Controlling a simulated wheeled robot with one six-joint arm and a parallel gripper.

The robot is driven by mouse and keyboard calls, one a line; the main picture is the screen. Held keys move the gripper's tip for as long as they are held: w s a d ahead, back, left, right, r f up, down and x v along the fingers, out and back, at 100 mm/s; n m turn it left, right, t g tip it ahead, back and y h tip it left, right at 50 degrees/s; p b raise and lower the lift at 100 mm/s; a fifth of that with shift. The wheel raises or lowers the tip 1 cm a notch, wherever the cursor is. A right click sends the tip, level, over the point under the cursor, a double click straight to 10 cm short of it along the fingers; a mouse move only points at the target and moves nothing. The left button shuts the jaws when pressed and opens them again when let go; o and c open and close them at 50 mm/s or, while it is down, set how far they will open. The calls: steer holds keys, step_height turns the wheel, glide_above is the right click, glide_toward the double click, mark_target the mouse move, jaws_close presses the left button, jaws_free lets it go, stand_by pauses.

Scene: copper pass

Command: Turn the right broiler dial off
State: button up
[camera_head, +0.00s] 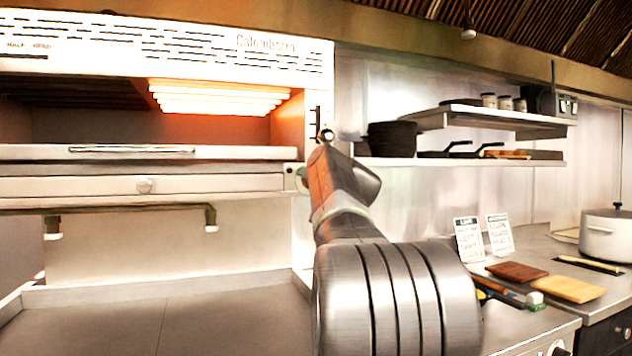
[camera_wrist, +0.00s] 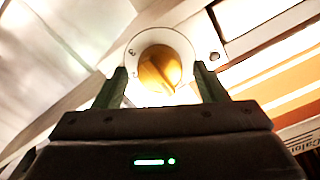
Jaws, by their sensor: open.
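In the wrist view a round amber dial (camera_wrist: 158,70) with a raised bar across it sits on a pale round plate. I take it to be the right broiler dial. My gripper (camera_wrist: 161,84) is open, with one dark finger on each side of the dial. I cannot tell whether the fingers touch it. In the head view my arm reaches to the broiler's (camera_head: 230,182) right front edge and hides most of that dial and my gripper. The broiler's right heating element (camera_head: 218,97) glows orange; the left side is dark.
A wall shelf (camera_head: 460,161) with dark pans is at the right. Cutting boards (camera_head: 566,289) and a white pot (camera_head: 608,238) stand on the right counter. The steel counter (camera_head: 150,310) below the broiler is clear.

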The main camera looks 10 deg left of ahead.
steer(key=b+v, duration=0.1)
steer(key=v, duration=1.2)
steer(key=shift+s+d, duration=0.25)
steer(key=shift+s, duration=0.05)
steer(key=shift+w+a, duration=0.1)
steer(key=p+x, duration=0.1)
steer(key=x, duration=1.2)
steer(key=shift+w+a, duration=0.2)
steer(key=shift+w, duration=0.05)
